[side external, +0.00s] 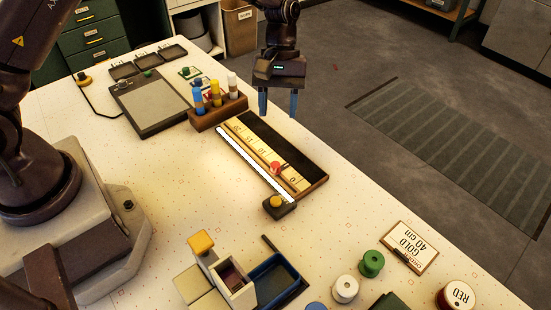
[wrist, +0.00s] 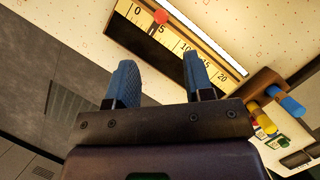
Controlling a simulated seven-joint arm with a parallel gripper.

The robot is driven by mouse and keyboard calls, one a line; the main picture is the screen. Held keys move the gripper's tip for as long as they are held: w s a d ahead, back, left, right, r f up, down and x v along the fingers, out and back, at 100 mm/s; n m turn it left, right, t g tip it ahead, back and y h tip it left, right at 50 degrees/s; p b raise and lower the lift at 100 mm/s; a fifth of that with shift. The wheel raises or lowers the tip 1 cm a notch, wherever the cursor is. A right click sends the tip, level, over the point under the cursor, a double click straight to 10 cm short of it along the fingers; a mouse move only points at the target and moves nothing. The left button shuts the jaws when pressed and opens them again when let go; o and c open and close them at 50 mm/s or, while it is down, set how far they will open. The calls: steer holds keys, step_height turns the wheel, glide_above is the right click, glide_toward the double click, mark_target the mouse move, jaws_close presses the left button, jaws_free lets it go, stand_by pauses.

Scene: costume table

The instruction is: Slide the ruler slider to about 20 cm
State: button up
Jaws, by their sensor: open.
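The ruler (side external: 250,139) is a pale strip marked 0 to 20 in a dark wooden tray; its 0 end is nearest the front in the side view. The red slider (side external: 276,168) sits low on the scale, near the 5 mark. In the wrist view the slider (wrist: 160,17) lies between 0 and 5, close to 5, at the top. My gripper (side external: 278,107) is open and empty, with blue fingers pointing down. It hangs above the table near the tray's 20 end, apart from the slider. Its fingers (wrist: 160,65) also show in the wrist view.
A wooden rack (side external: 217,113) with several coloured bottles stands beside the 20 end. A glowing white bar (side external: 252,161) runs along the ruler, with a yellow-knobbed block (side external: 277,205) at its end. Boxes and spools (side external: 371,263) lie at the front.

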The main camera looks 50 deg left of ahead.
mark_target(275, 163)
steer(key=x, duration=1.1)
steer(key=shift+s+d+f, duration=0.1)
steer(key=shift+s+f, duration=0.05)
steer(key=shift+f, duration=0.2)
jaws_close()
